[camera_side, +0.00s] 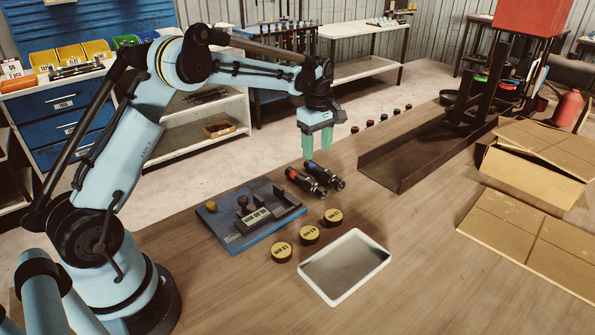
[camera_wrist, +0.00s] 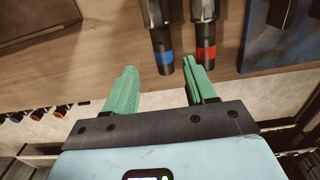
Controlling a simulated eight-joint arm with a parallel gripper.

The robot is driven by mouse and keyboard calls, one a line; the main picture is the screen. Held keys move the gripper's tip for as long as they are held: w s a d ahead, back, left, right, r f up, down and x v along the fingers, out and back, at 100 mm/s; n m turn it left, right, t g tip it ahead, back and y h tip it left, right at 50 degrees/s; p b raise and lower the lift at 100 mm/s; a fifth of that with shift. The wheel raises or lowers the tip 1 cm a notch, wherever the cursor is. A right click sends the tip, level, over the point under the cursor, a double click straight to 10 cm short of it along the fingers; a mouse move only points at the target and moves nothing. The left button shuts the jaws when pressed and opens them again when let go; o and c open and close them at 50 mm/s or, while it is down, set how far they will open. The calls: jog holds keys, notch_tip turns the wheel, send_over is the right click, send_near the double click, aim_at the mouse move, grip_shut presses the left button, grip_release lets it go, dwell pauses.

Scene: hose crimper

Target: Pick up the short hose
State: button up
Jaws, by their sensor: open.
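Two dark hose pieces lie side by side on the wooden bench in the side view. One has a red band (camera_side: 306,182) and the other has a blue band (camera_side: 325,176). I cannot tell for sure which is the short hose. My gripper (camera_side: 315,154) has green fingers pointing down, open and empty, above the banded ends of the hoses. In the wrist view my gripper (camera_wrist: 159,72) shows the blue-banded hose (camera_wrist: 159,35) between its fingertips in the picture. The red-banded hose (camera_wrist: 204,35) is just right of the right finger.
A blue fixture board (camera_side: 250,213) lies left of the hoses. Several round yellow-topped pieces (camera_side: 309,235) and a white-rimmed tray (camera_side: 345,266) are in front. A long brown metal trough (camera_side: 425,150) is behind to the right. Cardboard (camera_side: 530,235) lies at the right.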

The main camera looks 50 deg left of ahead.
aim_at(314, 164)
jog(key=shift+s+a+f, duration=0.1)
jog(key=shift+s+f, duration=0.05)
jog(key=shift+f, duration=1.25)
jog(key=shift+s+a+f, duration=0.1)
jog(key=shift+f, duration=1.25)
jog(key=shift+d, duration=0.1)
grip_shut()
